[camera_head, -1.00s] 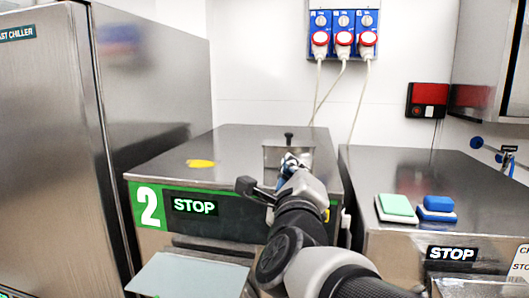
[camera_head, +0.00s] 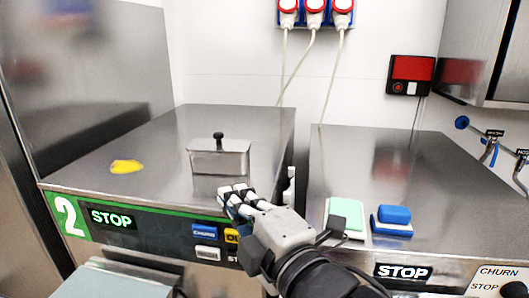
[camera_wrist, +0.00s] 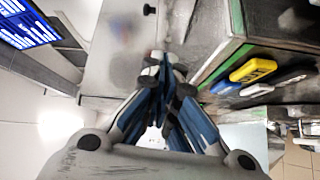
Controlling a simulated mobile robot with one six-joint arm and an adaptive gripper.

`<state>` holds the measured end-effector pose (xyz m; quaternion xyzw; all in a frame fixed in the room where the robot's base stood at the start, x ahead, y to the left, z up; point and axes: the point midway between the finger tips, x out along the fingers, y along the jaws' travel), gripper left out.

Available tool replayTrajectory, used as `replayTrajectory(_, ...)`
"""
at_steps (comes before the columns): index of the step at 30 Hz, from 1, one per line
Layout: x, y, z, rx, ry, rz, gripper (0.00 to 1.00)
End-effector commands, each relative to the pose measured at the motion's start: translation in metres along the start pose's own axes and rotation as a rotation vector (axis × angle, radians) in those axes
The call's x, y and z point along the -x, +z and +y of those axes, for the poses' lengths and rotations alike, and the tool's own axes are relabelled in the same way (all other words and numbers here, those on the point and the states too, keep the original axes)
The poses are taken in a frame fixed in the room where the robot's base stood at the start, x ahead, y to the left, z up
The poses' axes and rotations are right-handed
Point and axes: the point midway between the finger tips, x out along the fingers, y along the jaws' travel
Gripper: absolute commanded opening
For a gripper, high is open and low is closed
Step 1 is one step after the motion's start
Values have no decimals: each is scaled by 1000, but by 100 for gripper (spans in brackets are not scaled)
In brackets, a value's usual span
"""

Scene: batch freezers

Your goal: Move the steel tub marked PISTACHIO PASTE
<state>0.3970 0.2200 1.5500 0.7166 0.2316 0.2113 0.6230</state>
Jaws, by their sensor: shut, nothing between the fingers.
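A small lidded steel tub (camera_head: 218,158) with a black knob stands upright on top of the machine marked 2. No wording can be read on it from here. My gripper (camera_head: 236,193) is shut and empty, just in front of and to the right of the tub, near the machine's front edge. In the head view it is apart from the tub in the picture. In the wrist view my closed fingers (camera_wrist: 165,65) meet in the middle, and a dark knob (camera_wrist: 150,9) shows beyond them at the top.
A yellow spill (camera_head: 127,166) lies left of the tub. Green (camera_head: 346,214) and blue (camera_head: 394,215) pads sit on the right machine (camera_head: 445,180). Buttons (camera_head: 205,232) line the front of machine 2 (camera_head: 160,130). Plugs and cables hang on the wall behind.

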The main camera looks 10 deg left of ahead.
Motion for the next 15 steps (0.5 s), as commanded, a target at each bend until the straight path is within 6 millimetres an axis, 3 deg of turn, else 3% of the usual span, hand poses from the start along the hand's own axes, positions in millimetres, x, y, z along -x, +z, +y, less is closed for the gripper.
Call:
replayTrajectory(3,2,-6,-3,113,-14,21,0)
replayTrajectory(8,-6,-8,-4,137,-20,27,0)
replayTrajectory(15,-44,-8,-6,134,-20,26,0)
